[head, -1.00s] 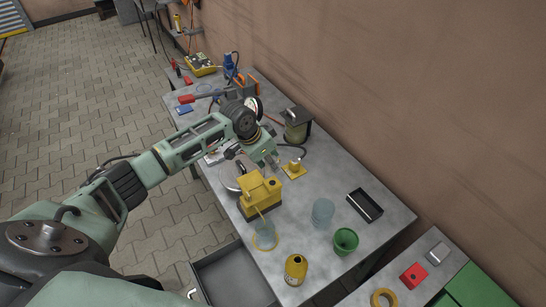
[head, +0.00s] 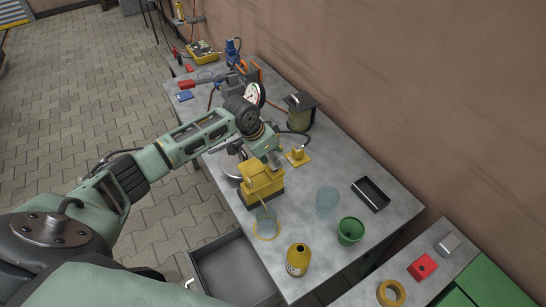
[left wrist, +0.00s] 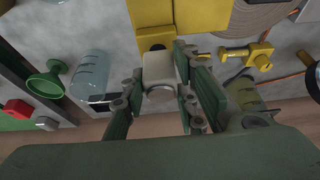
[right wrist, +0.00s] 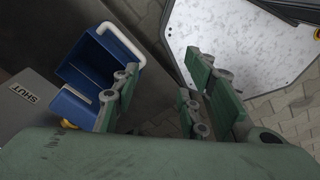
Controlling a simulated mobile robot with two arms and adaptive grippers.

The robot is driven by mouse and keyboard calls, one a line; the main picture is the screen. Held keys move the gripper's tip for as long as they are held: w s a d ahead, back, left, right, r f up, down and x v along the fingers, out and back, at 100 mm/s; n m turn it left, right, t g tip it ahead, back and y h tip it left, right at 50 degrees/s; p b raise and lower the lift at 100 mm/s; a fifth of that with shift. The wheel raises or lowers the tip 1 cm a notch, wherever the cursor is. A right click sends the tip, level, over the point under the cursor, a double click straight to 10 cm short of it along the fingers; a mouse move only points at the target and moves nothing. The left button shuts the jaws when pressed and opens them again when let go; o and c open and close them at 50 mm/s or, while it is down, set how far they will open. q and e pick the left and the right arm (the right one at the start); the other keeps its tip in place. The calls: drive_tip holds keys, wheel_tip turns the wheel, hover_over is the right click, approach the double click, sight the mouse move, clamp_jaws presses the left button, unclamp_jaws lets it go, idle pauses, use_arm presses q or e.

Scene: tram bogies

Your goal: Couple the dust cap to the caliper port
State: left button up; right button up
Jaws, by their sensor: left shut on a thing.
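My left gripper (left wrist: 166,80) is shut on a small pale beige cap (left wrist: 159,72), seen in the left wrist view. The cap sits against or just short of the yellow caliper block (left wrist: 155,18); I cannot tell whether they touch. The caliper also shows in the head view (head: 261,181), standing on the grey bench, with my left gripper (head: 273,160) at its far upper side. The fingers and cap are too small to make out there. The caliper's port is not clearly visible. My right gripper (right wrist: 162,72) is open and empty, away from the caliper.
A yellow fitting (head: 298,156), clear cup (head: 327,200), green funnel-like cup (head: 350,231), black tray (head: 370,194) and yellow bottle (head: 298,259) stand around the caliper. An open drawer (head: 232,270) is at the front. A blue bin (right wrist: 84,75) lies near my right gripper.

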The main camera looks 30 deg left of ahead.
use_arm(q)
drive_tip(key=shift+f, duration=0.25)
idle(0.4)
drive_tip(key=shift+p, duration=0.3)
idle(0.3)
drive_tip(key=shift+p, duration=0.3)
idle(0.5)
idle(0.5)
drive_tip(key=shift+p, duration=0.3)
drive_tip(key=shift+f+b, duration=0.3)
drive_tip(key=shift+f, duration=0.25)
idle(0.5)
